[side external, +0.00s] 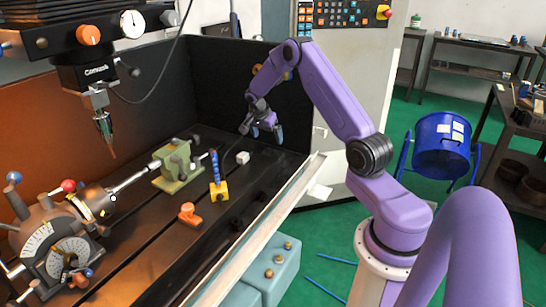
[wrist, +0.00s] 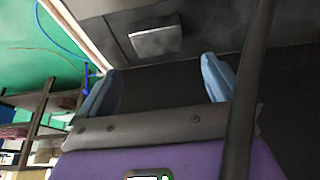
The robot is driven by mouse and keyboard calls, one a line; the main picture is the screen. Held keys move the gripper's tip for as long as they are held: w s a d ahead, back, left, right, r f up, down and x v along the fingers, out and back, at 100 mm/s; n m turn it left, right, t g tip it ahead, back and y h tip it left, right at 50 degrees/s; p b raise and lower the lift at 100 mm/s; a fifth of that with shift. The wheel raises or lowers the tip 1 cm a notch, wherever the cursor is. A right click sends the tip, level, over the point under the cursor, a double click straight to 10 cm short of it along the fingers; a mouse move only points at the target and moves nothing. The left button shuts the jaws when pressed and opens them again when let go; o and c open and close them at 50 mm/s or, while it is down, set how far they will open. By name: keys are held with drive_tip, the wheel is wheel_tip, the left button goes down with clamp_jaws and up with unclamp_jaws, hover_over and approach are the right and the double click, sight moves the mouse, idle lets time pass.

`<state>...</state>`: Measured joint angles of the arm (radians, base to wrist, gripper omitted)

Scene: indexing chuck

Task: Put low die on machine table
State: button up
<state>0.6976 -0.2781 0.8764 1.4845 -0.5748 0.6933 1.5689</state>
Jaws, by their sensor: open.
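A small pale grey block (side external: 243,157), perhaps the low die, lies on the dark slotted machine table (side external: 145,245) near its back right. A pale flat-topped block (wrist: 155,41) shows in the wrist view on a dark surface, beyond the fingertips and apart from them. My gripper (side external: 267,132) is above the back right of the table, to the upper right of the grey block. Its blue-tipped fingers are spread with nothing between them; they also show in the wrist view (wrist: 155,85).
An orange piece (side external: 189,214), a yellow-based blue clamp (side external: 218,188) and a green tailstock (side external: 175,167) stand on the table. The indexing chuck (side external: 75,230) is at left, below the spindle (side external: 104,125).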

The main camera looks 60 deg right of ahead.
sight(273, 152)
drive_tip(key=x, duration=0.4)
drive_tip(key=shift+f, duration=0.15)
drive_tip(key=shift+x, duration=2.65)
drive_tip(key=shift+s, duration=0.15)
drive_tip(key=c, duration=1.6)
drive_tip(key=shift+c, duration=0.2)
drive_tip(key=shift+r, duration=0.2)
